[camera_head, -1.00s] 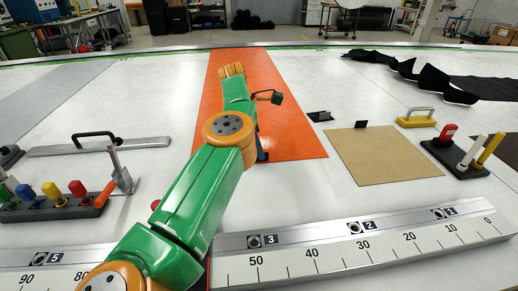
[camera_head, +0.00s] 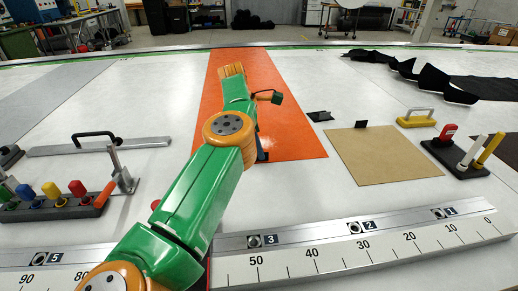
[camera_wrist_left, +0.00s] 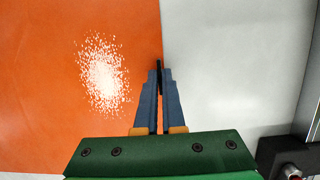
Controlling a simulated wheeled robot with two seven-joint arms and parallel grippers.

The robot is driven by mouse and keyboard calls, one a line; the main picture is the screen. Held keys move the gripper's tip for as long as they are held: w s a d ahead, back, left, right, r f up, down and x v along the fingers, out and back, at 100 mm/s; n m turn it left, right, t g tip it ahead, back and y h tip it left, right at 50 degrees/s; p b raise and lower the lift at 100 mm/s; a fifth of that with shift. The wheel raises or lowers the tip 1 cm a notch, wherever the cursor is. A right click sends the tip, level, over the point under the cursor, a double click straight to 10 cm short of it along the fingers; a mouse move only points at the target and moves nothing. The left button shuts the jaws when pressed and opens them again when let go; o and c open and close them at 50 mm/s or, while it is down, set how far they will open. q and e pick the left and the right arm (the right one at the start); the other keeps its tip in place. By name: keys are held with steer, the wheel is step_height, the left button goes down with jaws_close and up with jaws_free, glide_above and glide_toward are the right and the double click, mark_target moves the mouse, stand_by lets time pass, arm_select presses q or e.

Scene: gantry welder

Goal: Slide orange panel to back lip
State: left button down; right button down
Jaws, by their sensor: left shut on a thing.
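The long orange panel (camera_head: 290,130) lies flat on the white table, its far end close to the raised back lip (camera_head: 130,54); I cannot tell whether they touch. My left arm covers part of the panel. My left gripper (camera_head: 262,152) is at the panel's near edge, its blue fingers mostly hidden by the arm. In the left wrist view, the gripper (camera_wrist_left: 159,75) is shut on a thin dark piece at the edge of the orange panel (camera_wrist_left: 40,90), which carries a pale speckled patch. My right gripper is not in view.
A tan board (camera_head: 385,155), a yellow handle (camera_head: 417,118) and a black holder (camera_head: 455,157) lie to the right. A bar with a clamp (camera_head: 100,147) and a coloured-knob rack (camera_head: 55,207) are at left. A numbered ruler rail (camera_head: 360,245) crosses the front.

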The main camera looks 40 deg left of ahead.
arm_select(q)
steer(key=c, duration=0.9)
jaws_free()
steer(key=shift+c, duration=0.2)
steer(key=p+v, duration=0.1)
steer(key=v, duration=0.6)
